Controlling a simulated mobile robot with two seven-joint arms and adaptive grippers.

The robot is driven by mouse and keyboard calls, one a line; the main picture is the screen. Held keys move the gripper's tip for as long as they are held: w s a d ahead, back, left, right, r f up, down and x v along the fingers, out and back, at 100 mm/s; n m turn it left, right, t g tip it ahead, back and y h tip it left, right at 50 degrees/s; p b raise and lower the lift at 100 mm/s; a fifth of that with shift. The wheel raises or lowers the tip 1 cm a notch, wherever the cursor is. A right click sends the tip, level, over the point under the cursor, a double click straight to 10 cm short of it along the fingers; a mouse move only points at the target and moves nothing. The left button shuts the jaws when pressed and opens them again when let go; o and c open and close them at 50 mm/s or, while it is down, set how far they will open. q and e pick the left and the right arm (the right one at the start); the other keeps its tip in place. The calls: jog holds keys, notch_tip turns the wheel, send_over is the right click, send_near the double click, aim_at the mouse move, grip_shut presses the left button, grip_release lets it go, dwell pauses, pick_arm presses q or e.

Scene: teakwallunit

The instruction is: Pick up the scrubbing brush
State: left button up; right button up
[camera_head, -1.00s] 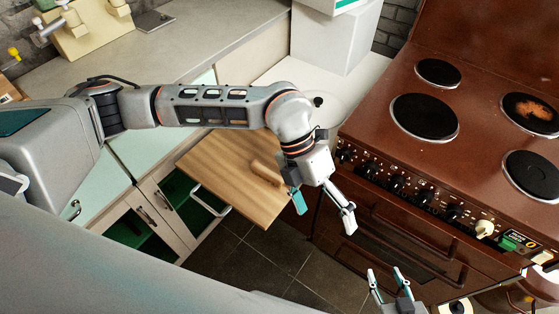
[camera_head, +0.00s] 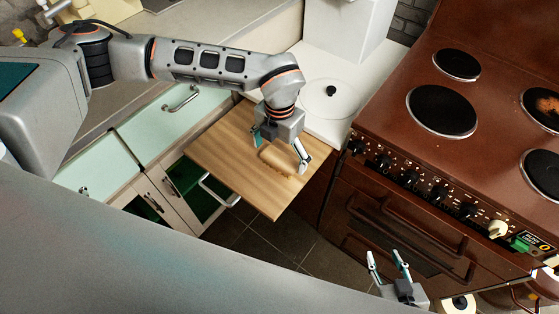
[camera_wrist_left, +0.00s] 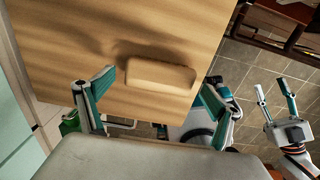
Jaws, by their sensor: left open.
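The scrubbing brush (camera_head: 275,160) is a tan wooden block lying on the pull-out wooden board (camera_head: 230,165). In the left wrist view the brush (camera_wrist_left: 160,77) lies just beyond and between the open fingers. My left gripper (camera_head: 277,152) is open above the board, its fingers on either side of the brush; it also shows in the left wrist view (camera_wrist_left: 155,105). I cannot tell whether the fingers touch the brush. My right gripper (camera_head: 388,262) is low in front of the stove, its two fingers apart and nothing between them.
The brown stove (camera_head: 400,130) with black hotplates stands right of the board. A white worktop with a round lid (camera_head: 332,97) lies behind it. Pale green drawers (camera_head: 180,115) and an open green-lined cabinet (camera_head: 190,175) are on the left. Dark floor tiles (camera_head: 265,245) lie below.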

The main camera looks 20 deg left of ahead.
aim_at(279, 158)
pick_arm(q)
notch_tip(279, 158, down, 2)
jog(key=shift+f, duration=0.15)
jog(key=c, duration=1.2)
notch_tip(279, 158, up, 20)
jog(key=shift+r, duration=0.1)
jog(key=o, duration=0.3)
jog(key=shift+c, duration=0.8)
